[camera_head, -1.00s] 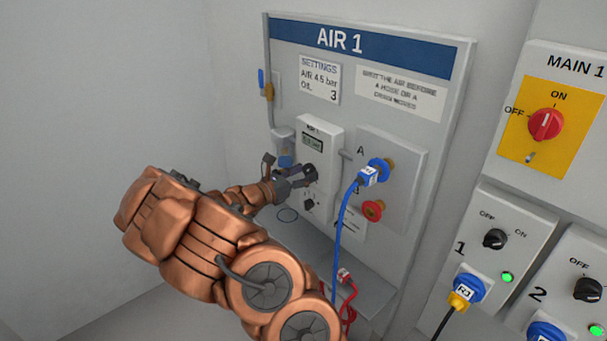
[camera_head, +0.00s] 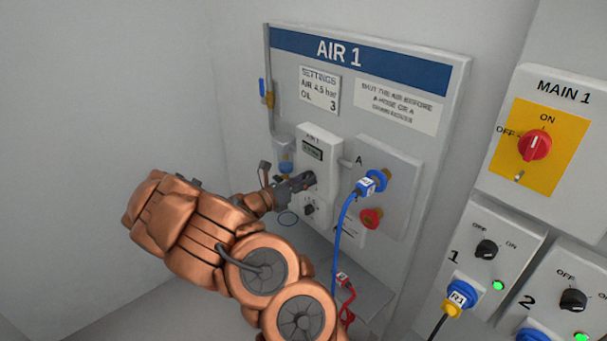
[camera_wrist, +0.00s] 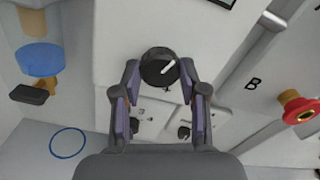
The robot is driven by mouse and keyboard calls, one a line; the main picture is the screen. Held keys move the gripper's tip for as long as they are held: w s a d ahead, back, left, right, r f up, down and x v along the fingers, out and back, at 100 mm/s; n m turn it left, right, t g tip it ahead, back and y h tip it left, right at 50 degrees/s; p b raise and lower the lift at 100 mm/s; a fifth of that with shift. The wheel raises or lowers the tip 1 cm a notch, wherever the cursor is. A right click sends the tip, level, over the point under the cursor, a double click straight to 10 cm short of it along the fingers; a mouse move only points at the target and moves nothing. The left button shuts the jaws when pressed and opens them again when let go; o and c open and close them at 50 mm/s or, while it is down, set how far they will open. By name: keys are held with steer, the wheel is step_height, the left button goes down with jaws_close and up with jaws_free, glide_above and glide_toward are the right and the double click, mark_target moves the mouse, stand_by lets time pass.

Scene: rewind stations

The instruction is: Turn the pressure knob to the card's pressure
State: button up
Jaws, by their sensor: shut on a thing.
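The pressure knob (camera_wrist: 156,68) is a round black dial with a white pointer. In the wrist view its pointer aims up and to the right. My gripper (camera_wrist: 160,75) is shut on this knob, one fingertip on each side. In the head view my gripper (camera_head: 303,181) is at the front of the white regulator box (camera_head: 320,142) and hides the knob. The box's small display (camera_head: 313,150) is too blurred to read. The white settings card (camera_head: 319,91) on the panel reads AIR 4.5 bar and OIL 3.
A smaller dark knob (camera_head: 309,208) sits below my gripper. To the right are a blue coupling (camera_head: 376,181) with a blue hose and a red coupling (camera_head: 370,218). A blue-capped bowl (camera_head: 285,168) hangs at left. Bare wall is left of the panel.

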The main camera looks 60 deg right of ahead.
steer(key=shift+n, duration=0.4)
steer(key=o, duration=1.1)
steer(key=shift+o, duration=0.2)
steer(key=shift+a, duration=0.1)
steer(key=v, duration=1.1)
steer(key=shift+a, duration=0.4)
steer(key=shift+r, duration=0.1)
